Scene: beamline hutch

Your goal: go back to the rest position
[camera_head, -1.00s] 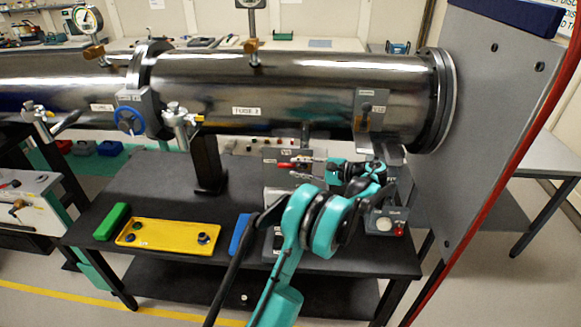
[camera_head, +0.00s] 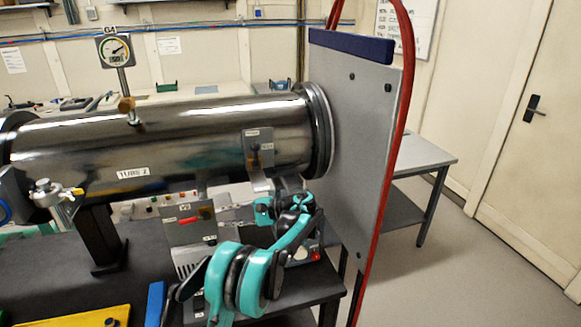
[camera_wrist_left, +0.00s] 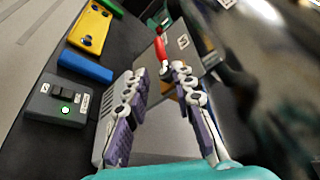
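My left gripper (camera_head: 228,210) is in front of the tube, above the black bench, with its fingers toward the grey box. In the left wrist view its two fingers (camera_wrist_left: 158,78) stand apart with nothing held between them. A red lever (camera_head: 188,220) sits on the grey box labelled V3 (camera_head: 190,236). In the left wrist view the red lever (camera_wrist_left: 160,46) shows just beyond the fingertips, apparently clear of them. My right gripper is in neither current view.
The steel tube (camera_head: 90,150) lies above the bench (camera_head: 40,268). A grey upright panel with a red edge (camera_head: 350,150) stands right of my left arm. A yellow tray (camera_head: 85,318) and blue block (camera_head: 155,303) are at lower left. Floor (camera_head: 450,265) is open at right.

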